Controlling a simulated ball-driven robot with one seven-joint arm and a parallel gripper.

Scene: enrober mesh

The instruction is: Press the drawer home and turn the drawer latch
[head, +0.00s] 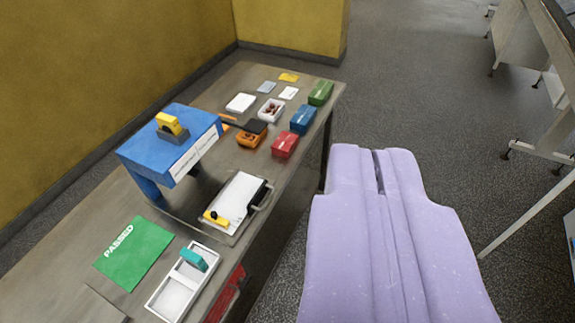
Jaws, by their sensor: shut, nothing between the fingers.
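The white drawer (238,197) lies on the bench in front of the blue machine housing (152,143). A small yellow piece with a black knob (213,216), which looks like the latch, sits at the drawer's near left corner. How far the drawer stands out, and which way the latch is turned, I cannot tell. My gripper (379,155), lilac, is shut and empty. It shows to the right of the bench, apart from the drawer and latch.
A white divided tray (168,293) with a teal block (194,259) and a green PASSED mat (134,250) lie at the near end. Red (285,145), blue (303,119) and green (321,92) boxes line the far front edge.

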